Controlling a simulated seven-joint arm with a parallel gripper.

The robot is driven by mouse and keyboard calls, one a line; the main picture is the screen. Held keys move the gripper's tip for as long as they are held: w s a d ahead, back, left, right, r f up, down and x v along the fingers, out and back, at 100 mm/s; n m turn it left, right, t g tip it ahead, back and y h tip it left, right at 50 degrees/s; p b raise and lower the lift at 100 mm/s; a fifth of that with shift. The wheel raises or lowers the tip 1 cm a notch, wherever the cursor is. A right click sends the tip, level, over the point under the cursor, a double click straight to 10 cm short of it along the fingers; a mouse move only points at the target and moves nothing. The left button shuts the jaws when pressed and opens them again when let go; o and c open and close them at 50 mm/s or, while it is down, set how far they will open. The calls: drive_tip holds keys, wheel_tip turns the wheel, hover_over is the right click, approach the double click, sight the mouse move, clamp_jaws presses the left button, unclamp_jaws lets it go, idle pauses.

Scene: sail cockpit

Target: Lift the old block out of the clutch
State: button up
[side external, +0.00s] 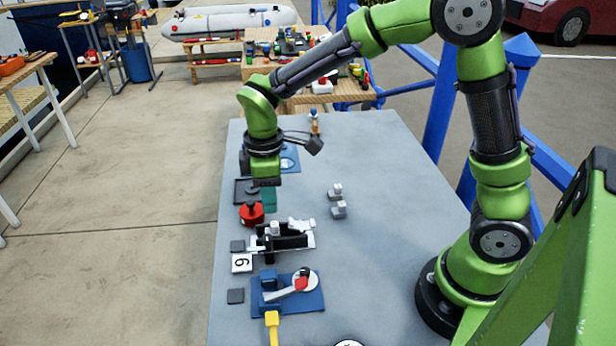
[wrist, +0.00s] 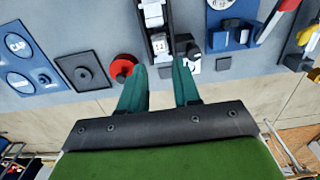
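A black and white fixture (side external: 284,238), which looks like the clutch, stands on the grey table with a small pale block (side external: 274,228) upright in it. In the wrist view the fixture (wrist: 168,22) reaches toward my fingers, with pale pieces (wrist: 152,14) in its dark channel; I cannot tell which is the old block. My gripper (side external: 268,208) points down above the table, behind the fixture and by the red round knob (side external: 250,214). In the wrist view my gripper's (wrist: 160,68) teal fingers are apart with nothing between them.
Two small grey-white blocks (side external: 338,199) stand right of the fixture. A dark square plate (wrist: 84,72) lies left in the wrist view. The table's right side is clear.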

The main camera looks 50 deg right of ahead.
sight(272, 224)
wheel_tip(272, 224, down, 7)
drive_tip(key=shift+f, duration=0.15)
idle(0.4)
drive_tip(key=shift+c, duration=0.5)
clamp_jaws()
